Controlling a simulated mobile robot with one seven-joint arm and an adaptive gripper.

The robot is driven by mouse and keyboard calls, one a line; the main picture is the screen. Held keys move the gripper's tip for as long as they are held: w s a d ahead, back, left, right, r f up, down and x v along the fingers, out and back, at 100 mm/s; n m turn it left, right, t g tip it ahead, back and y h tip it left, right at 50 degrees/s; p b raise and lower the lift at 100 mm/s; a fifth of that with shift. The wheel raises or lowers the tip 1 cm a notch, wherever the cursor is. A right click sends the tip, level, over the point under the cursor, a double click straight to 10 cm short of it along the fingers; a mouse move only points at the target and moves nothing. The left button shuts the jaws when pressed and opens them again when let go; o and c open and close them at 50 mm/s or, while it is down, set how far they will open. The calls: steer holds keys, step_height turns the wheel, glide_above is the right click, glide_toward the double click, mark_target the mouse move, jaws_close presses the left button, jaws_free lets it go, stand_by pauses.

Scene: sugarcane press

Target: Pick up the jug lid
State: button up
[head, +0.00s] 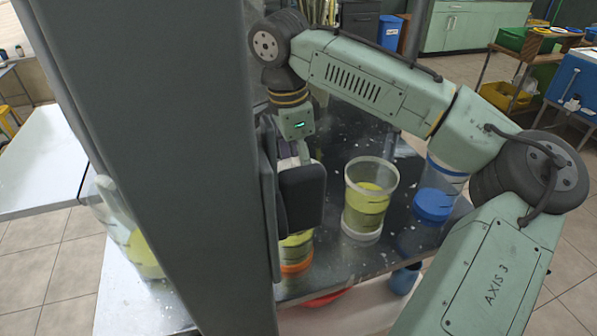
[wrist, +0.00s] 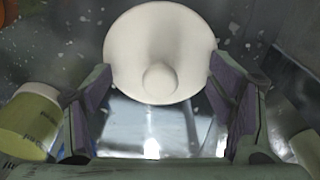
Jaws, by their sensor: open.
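The jug lid (wrist: 160,45) is a round white disc with a raised knob in its middle, seen from above in the wrist view. It lies just beyond and between the fingertips of my gripper (wrist: 160,78). The fingers are open, one on each side of the lid's near part, with nothing held between them. In the head view my gripper (head: 300,195) points down over the dark worktop, partly hidden behind the grey column. I cannot make out the lid in the head view.
A clear jug with yellow-green juice (head: 368,200) stands right of my gripper. A blue-based container (head: 435,200) is farther right. An orange-based container (head: 296,252) stands close below my gripper. A yellow-green container (wrist: 30,122) is left of my fingers in the wrist view.

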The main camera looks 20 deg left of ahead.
steer(key=shift+s, duration=0.1)
steer(key=c, duration=1.1)
steer(key=shift+f, duration=0.1)
steer(key=shift+c, duration=0.9)
